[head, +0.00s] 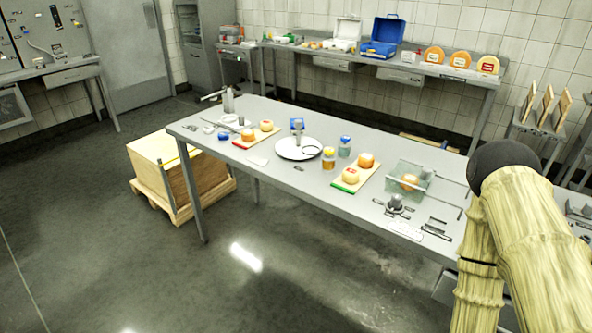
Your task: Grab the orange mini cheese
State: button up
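Several small orange and yellow round cheeses are on the grey table (310,188). A left board (244,144) bears an orange cheese (248,134) and a yellower one (266,125). A right board with a green end (342,187) bears a pale yellow cheese with a red label (350,176) and an orange cheese (366,160) behind it. Another orange cheese (409,181) shows inside a clear box (398,170) at the right. I cannot tell which one is the orange mini cheese. My arm is at the right edge; my gripper is not in view.
A white round plate (290,150) and small jars (328,158) stand mid-table. Dark metal parts (396,204) lie near the right front edge. A wooden crate (180,172) is left of the table. A back bench (340,58) holds larger cheese wheels. The front floor is clear.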

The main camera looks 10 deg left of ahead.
aim_at(365, 161)
jog(key=u, duration=0.6)
jog(key=k, duration=0.8)
jog(key=u, duration=0.9)
jog(key=i, duration=0.85)
jog(key=z, duration=0.55)
jog(key=i, duration=0.8)
jog(key=z, duration=0.7)
